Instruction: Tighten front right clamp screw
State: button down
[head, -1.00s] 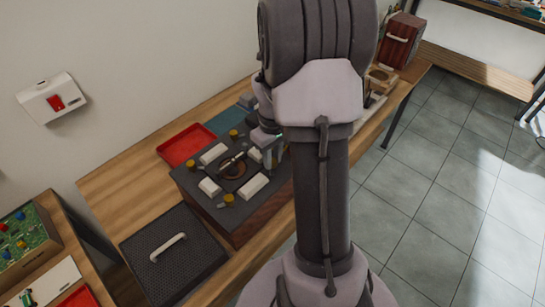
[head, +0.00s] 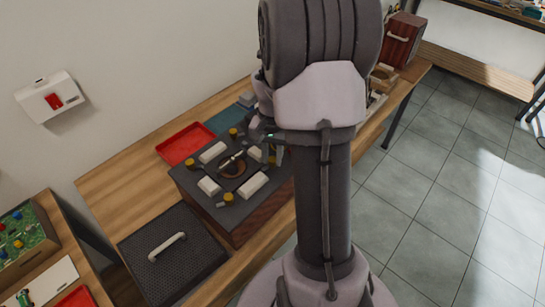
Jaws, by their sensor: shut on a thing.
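A dark fixture block (head: 215,219) stands on the wooden bench. Its top carries white clamp pads (head: 253,186) around a round brown recess with a light, rod-like part (head: 232,160) across it. Yellow clamp screws stand near its edges: one at the back (head: 233,133), one at the left (head: 190,163), one at the front (head: 228,199) and one at the right (head: 272,160). My gripper (head: 273,148) is shut on the right-hand screw, pointing down from above. My arm hides part of the block's right side, and the fingertips are small and partly hidden.
A red tray (head: 185,145) lies behind the block at left. A black perforated panel with a pale handle (head: 167,248) lies on the near left. A wooden box (head: 402,40) stands at the bench's far end. The floor at right is clear.

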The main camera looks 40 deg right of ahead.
aim_at(272, 159)
jog(key=m+b, duration=0.1)
jog(key=m, duration=0.4)
jog(key=shift+m, duration=0.4)
dwell(0.4)
jog(key=c, duration=1.2)
grip_release()
notch_tip(272, 159, up, 18)
jog(key=p, duration=0.6)
jog(key=shift+f, duration=0.25)
